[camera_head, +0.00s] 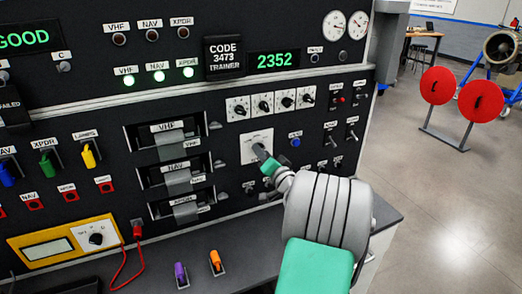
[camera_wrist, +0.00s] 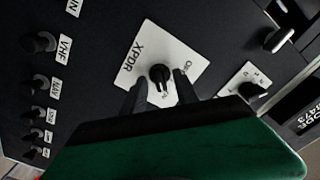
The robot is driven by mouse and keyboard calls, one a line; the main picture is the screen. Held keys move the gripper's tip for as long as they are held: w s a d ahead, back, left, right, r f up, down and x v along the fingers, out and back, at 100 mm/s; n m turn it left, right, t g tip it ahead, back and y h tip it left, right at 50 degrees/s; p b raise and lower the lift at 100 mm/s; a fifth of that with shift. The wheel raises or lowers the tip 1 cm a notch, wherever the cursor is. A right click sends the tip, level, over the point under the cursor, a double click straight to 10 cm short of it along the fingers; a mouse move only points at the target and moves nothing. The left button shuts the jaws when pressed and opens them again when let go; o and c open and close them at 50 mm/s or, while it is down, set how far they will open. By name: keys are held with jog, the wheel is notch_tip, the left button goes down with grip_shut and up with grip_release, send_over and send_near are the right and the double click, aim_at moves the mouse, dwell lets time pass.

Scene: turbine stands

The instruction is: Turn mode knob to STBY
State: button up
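The mode knob (camera_wrist: 160,74) is a small black knob on a white plate labelled XPDR (camera_wrist: 140,49). In the head view the white plate (camera_head: 250,143) is on the black panel, and my gripper (camera_head: 262,153) hides most of the knob. In the wrist view my gripper (camera_wrist: 160,80) is open, with one dark finger on each side of the knob. Small gaps show between the fingers and the knob; contact cannot be told. The small lettering around the knob is too small or covered to read fully.
A row of small knobs (camera_head: 270,103) sits above the plate, and a blue button (camera_head: 295,142) and several switches are to its right. Slotted radio units (camera_head: 172,165) are on the left. A dark desk ledge (camera_head: 225,235) runs below the panel.

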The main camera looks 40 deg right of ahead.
jog(key=shift+w+d, duration=0.2)
jog(key=shift+w, duration=0.5)
jog(key=shift+f+b, duration=0.1)
jog(key=shift+b, duration=0.25)
jog(key=shift+c, duration=0.4)
grip_shut()
